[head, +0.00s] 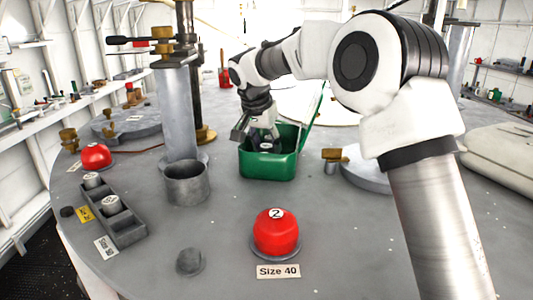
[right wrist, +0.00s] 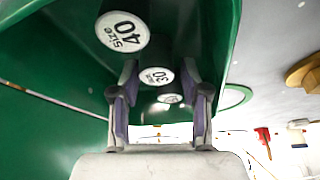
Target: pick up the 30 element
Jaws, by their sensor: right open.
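The 30 element (right wrist: 156,77) is a dark cylinder with a white round label reading 30, inside the green bin (head: 267,168). My right gripper (right wrist: 160,75) is open, its two fingers reaching into the bin. In the right wrist view the 30 label shows between the fingers; I cannot tell whether they touch the element. A larger element labelled Size 40 (right wrist: 122,32) lies just above and left of the fingertips. A third labelled element (right wrist: 169,99) shows lower between the fingers, its number unreadable. In the head view my right gripper (head: 263,135) partly hides the bin's contents. My left gripper is out of view.
A red button marked 2 (head: 276,232) stands in front of the bin, with a Size 40 plate (head: 278,271). A grey rack (head: 119,222) with labelled cylinders is at the left. A metal cup (head: 186,186) and post stand left of the bin.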

